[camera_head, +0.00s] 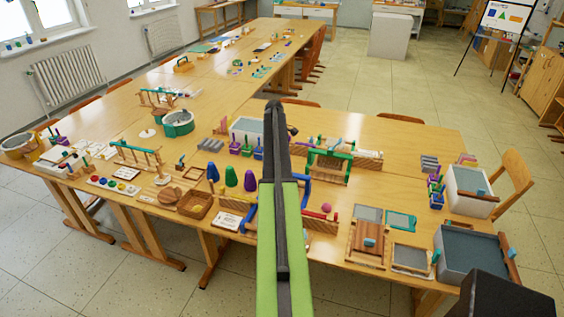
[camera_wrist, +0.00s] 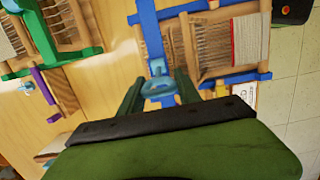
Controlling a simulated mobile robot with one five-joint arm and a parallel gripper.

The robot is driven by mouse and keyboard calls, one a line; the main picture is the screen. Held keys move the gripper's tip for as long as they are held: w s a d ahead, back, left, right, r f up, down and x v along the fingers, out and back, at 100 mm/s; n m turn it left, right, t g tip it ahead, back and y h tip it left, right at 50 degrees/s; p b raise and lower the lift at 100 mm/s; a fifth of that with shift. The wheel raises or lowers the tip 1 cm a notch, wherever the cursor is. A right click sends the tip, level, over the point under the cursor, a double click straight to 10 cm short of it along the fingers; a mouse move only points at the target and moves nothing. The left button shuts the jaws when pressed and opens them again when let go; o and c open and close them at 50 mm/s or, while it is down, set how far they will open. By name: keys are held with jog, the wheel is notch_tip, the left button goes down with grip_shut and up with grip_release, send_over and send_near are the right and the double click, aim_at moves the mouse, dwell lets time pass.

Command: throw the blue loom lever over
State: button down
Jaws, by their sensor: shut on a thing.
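In the wrist view the blue loom (camera_wrist: 212,15) fills the upper right, with a wooden frame, strung threads and a pale woven strip. Its blue lever (camera_wrist: 157,86) lies between the two dark green fingers of my gripper (camera_wrist: 159,84), which is shut on it. The lever's top shows at the fingertips; its lower part and exact tilt are hard to tell. In the head view parts of the blue loom (camera_head: 306,190) show on both sides of my green and black arm, which hides its middle, the lever and my gripper.
A green loom (camera_head: 330,166) stands behind the blue loom and also shows in the wrist view (camera_wrist: 38,35). Grey tubs (camera_head: 466,257) stand at the right table edge.

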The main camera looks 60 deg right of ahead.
jog(key=shift+s+a, duration=0.1)
jog(key=shift+a, duration=0.05)
jog(key=c, duration=0.8)
grip_release()
jog(key=shift+c, duration=0.2)
jog(key=shift+r+p, duration=0.2)
jog(key=shift+p, duration=0.1)
notch_tip(320, 180, up, 17)
jog(key=w+p, duration=0.2)
jog(key=p, duration=1.4)
jog(key=shift+w+a+p, duration=0.15)
jog(key=shift+w+p, duration=0.05)
jog(key=shift+p, duration=0.2)
jog(key=shift+f, duration=0.15)
jog(key=shift+c, duration=0.4)
